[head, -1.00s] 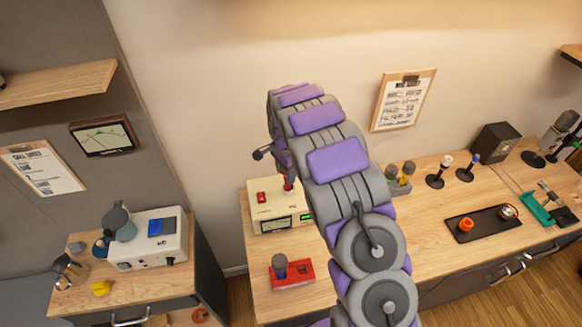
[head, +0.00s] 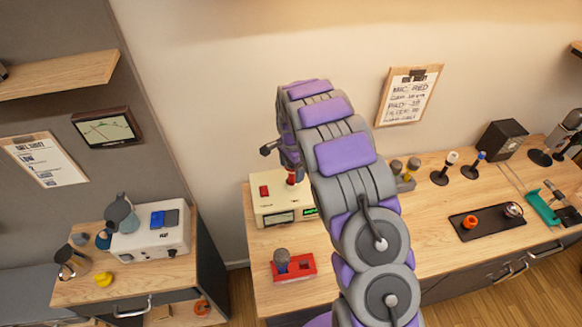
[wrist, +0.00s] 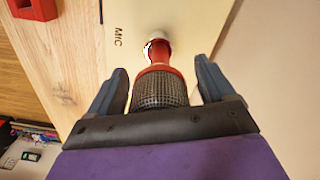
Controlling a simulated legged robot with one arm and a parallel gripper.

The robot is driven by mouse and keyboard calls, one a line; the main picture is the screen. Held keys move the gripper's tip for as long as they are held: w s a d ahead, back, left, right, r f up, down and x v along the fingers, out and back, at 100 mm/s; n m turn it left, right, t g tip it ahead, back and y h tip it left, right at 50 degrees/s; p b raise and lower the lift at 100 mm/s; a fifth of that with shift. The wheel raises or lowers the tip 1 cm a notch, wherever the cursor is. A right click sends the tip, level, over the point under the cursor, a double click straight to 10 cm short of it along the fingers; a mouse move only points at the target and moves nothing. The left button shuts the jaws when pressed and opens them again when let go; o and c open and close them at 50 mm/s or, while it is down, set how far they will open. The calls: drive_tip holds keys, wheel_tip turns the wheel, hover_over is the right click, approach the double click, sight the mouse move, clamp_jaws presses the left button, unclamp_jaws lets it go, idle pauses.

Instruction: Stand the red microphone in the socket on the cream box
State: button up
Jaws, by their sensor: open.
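The red microphone (wrist: 158,56), with a dark mesh head, has its red lower end at a pale round socket (wrist: 167,41) on the cream box (wrist: 120,70). It looks upright in the socket, though how deep it sits is hidden. In the head view, a small red part of the microphone (head: 293,178) shows above the cream box (head: 270,209), beside my arm. My gripper (wrist: 161,76) is open, with one finger on each side of the microphone and a visible gap at both sides.
A red tray (head: 306,264) with a grey-headed item (head: 281,259) sits in front of the cream box. Several small microphones stand to the right, with a black tray (head: 488,222). The wall is close behind.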

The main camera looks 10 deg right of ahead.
drive_tip(key=shift+r, duration=0.1)
wheel_tip(320, 180, up, 17)
drive_tip(key=shift+b, duration=0.45)
drive_tip(key=shift+w, duration=0.1)
idle(0.4)
drive_tip(key=s+d+n+g+b, duration=0.1)
drive_tip(key=s+n+b, duration=0.55)
drive_tip(key=s, duration=1.65)
drive_tip(key=s+f+n+b, duration=0.3)
drive_tip(key=s+f, duration=0.2)
drive_tip(key=s, duration=0.6)
drive_tip(key=s+a+f+n+b, duration=0.1)
drive_tip(key=s+f+n+b, duration=0.2)
drive_tip(key=s, duration=0.9)
drive_tip(key=shift+s+f+n+g, duration=0.2)
drive_tip(key=shift+f+n+g, duration=0.3)
drive_tip(key=shift+f, duration=0.35)
